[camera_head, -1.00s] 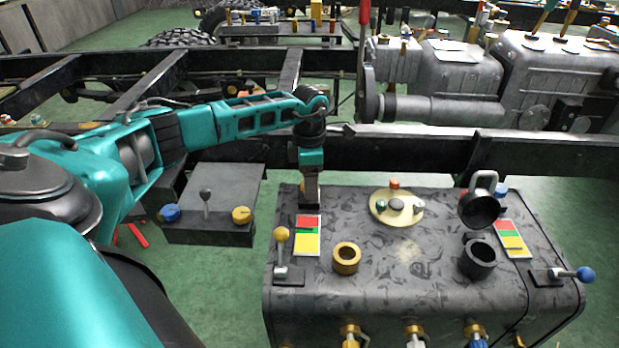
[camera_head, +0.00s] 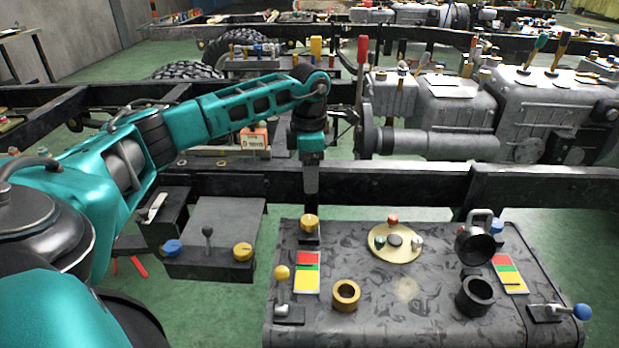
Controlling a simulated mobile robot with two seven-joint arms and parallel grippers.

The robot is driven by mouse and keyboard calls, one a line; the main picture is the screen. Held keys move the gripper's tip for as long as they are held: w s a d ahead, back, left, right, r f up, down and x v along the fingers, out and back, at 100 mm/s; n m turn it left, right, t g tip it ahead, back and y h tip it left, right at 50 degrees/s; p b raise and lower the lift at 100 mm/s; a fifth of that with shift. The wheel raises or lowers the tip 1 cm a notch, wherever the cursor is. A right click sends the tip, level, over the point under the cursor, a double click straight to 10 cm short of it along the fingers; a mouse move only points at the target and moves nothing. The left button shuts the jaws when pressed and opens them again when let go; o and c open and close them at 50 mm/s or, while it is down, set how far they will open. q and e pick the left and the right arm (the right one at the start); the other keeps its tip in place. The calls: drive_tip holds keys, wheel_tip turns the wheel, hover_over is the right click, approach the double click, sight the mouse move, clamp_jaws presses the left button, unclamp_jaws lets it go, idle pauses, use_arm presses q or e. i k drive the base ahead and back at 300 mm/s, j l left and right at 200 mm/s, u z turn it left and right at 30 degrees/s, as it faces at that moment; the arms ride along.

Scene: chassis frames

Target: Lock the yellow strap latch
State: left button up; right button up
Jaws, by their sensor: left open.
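A short lever with a yellow ball (camera_head: 282,272) stands nearly upright on a small metal base at the left front of the dark tank (camera_head: 400,300); it looks like the yellow strap latch. A similar lever with a blue ball (camera_head: 583,311) leans out to the right at the tank's right edge. My left gripper (camera_head: 311,196) points down over the tank's back left edge, just behind and above a yellow knob (camera_head: 309,223). It is seen edge-on, open, with nothing visible in it. It is apart from the yellow-ball lever. My right gripper is not in view.
On the tank stand a brass ring (camera_head: 346,294), a black filler neck (camera_head: 475,296) with its raised cap (camera_head: 474,243), and a round yellow plate (camera_head: 381,240). A dark box (camera_head: 215,228) with knobs sits to the left. A chassis rail (camera_head: 400,187) runs behind.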

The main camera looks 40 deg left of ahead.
sight(281, 273)
drive_tip(key=u, duration=1.5)
